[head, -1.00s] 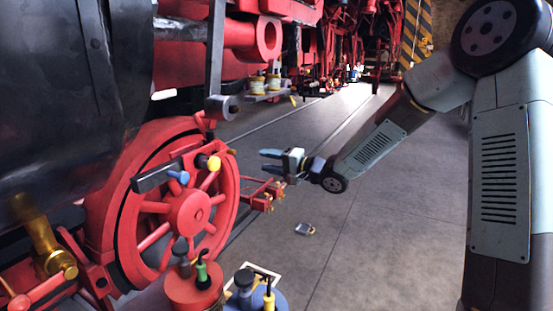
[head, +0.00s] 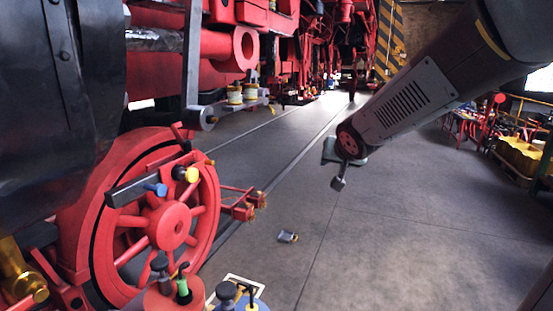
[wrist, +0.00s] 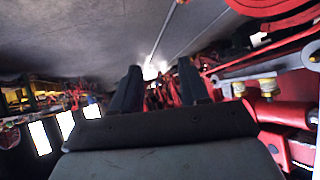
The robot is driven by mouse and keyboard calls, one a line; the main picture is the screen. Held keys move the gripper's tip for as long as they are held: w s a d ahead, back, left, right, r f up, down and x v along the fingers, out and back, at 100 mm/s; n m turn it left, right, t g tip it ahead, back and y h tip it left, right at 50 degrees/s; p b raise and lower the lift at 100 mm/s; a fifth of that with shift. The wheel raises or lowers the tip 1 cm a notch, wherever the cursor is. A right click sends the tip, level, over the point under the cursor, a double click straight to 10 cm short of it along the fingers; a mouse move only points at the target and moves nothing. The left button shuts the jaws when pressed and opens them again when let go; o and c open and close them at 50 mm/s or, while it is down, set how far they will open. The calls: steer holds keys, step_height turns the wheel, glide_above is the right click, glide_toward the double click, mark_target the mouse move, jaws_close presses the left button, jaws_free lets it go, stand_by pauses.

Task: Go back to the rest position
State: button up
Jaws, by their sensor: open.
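My gripper (wrist: 160,88) shows in the wrist view with its two dark fingers spread apart and nothing between them. In the head view my arm (head: 405,100) comes in from the upper right, and its wrist end (head: 345,152) hangs over open floor, right of the red wheel (head: 172,225). The wrist end is apart from the locomotive.
The red and black locomotive fills the left side, with small pots (head: 242,94) on a ledge. A red can (head: 172,295) and a blue can stand at the bottom. A small grey item (head: 288,236) lies on the floor. Yellow bins (head: 525,155) stand at right.

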steer(key=s+d+n+g, duration=0.1)
steer(key=s+d, duration=0.3)
steer(key=s, duration=0.9)
steer(key=s+d+g, duration=0.4)
steer(key=s, duration=0.8)
steer(key=shift+s+r+n+h, duration=0.15)
steer(key=shift+s+n+h, duration=0.25)
steer(key=shift+d, duration=0.1)
